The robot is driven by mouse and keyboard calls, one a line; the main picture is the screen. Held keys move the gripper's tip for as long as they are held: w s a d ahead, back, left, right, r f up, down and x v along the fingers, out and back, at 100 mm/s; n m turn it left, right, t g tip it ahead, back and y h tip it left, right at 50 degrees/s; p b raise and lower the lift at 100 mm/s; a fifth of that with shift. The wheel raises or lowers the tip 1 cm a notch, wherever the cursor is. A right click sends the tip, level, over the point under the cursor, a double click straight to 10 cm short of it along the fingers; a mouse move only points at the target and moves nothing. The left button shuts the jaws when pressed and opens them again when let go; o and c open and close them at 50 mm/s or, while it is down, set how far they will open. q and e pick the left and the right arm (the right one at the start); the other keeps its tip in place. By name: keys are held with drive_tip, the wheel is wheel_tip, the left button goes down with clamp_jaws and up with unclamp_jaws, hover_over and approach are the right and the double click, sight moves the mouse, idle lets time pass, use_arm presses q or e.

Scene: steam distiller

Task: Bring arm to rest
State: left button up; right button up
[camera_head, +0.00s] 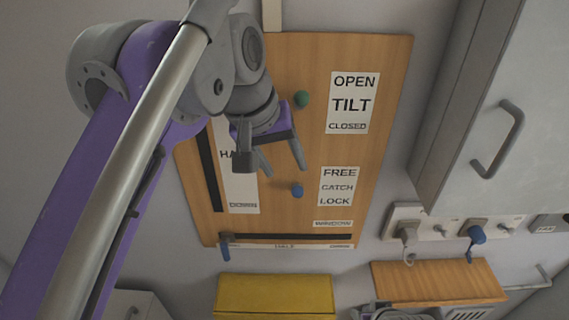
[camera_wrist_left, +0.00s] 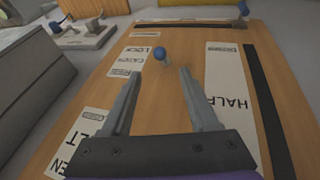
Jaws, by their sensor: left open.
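My left gripper (camera_head: 281,162) is in front of the wooden panel (camera_head: 385,75) in the head view. Its two grey fingers are spread apart with nothing between them. In the left wrist view the open gripper (camera_wrist_left: 155,95) shows from behind, with a blue knob (camera_wrist_left: 160,54) beyond the fingertips and apart from them. In the head view that blue knob (camera_head: 297,190) is just below the fingertips. A green knob (camera_head: 302,98) sits higher on the panel, beside the OPEN/TILT/CLOSED label (camera_head: 352,103). My left arm covers part of the panel's left side. My right gripper is not in view.
A blue-tipped lever (camera_head: 225,247) is at the panel's lower left. A grey cabinet with a handle (camera_head: 500,140) stands at the right. Below are a wall plate with a blue knob (camera_head: 476,235), a wooden shelf (camera_head: 430,280) and a yellow box (camera_head: 275,295).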

use_arm(q)
drive_tip(key=s+a+f+t+y, duration=0.1)
drive_tip(key=s+a+f, duration=0.3)
drive_tip(key=f, duration=0.7)
drive_tip(key=s+a+f+y, duration=0.1)
drive_tip(key=s+a+f, duration=0.2)
drive_tip(key=a+f, duration=0.4)
drive_tip(key=s+a+f+t+y, duration=0.1)
drive_tip(key=s+a+f, duration=0.3)
drive_tip(key=f, duration=1.1)
drive_tip(key=shift+s+a+t, duration=0.3)
drive_tip(key=shift+a, duration=0.65)
